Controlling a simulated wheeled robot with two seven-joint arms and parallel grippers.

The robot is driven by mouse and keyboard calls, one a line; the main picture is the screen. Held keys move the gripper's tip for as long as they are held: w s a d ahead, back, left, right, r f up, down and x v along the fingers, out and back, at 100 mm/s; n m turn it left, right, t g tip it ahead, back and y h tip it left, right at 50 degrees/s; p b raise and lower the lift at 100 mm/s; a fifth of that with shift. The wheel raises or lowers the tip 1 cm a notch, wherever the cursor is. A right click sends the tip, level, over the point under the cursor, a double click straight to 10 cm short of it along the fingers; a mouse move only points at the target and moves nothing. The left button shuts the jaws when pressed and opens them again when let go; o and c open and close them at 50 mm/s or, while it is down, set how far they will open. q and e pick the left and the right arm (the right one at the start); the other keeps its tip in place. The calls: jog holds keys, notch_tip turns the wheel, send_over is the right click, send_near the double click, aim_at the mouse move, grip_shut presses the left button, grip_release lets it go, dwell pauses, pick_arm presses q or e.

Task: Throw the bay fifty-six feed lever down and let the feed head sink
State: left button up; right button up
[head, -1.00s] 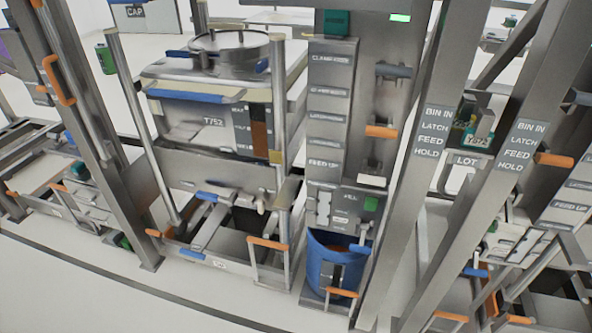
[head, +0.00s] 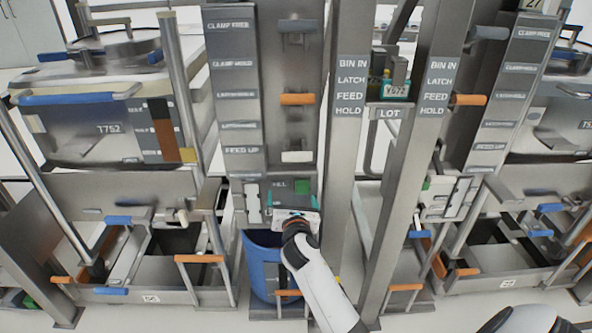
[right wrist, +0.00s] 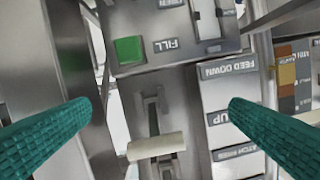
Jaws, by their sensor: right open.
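A lever with a cream handle (head: 297,156) sits on the grey bay column, level with the FEED UP label (head: 242,150). In the right wrist view the cream handle (right wrist: 157,146) shows between the fingers, beside upside-down FEED DOWN (right wrist: 228,68) and UP labels. My right gripper (head: 292,203) is just below the lever, in front of the panel with the green button (head: 303,186). Its teal fingers (right wrist: 160,105) are wide open and empty, apart from the handle. No bay number fifty-six is readable, and I cannot tell which part is the feed head. My left gripper is out of view.
A blue bin (head: 260,265) stands below the panel, partly behind my right arm. An orange lever (head: 297,98) sits above the cream one. Sloping posts with BIN IN labels (head: 352,62) stand close on the right. A steel vessel (head: 95,100) marked T752 stands left.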

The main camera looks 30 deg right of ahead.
jog(key=n+h, duration=0.1)
jog(key=h, duration=0.1)
send_near(297, 157)
notch_tip(297, 157, down, 3)
jog(key=w+d, duration=0.1)
jog(key=d, duration=0.1)
jog(key=shift+t, duration=0.3)
jog(key=x, duration=0.4)
jog(key=b+x, duration=0.1)
jog(key=x, duration=0.2)
jog(key=b+x, duration=0.1)
jog(key=x, duration=0.3)
jog(key=shift+w+a+r, duration=0.1)
jog(key=shift+w+a, duration=0.1)
jog(key=shift+w, duration=0.4)
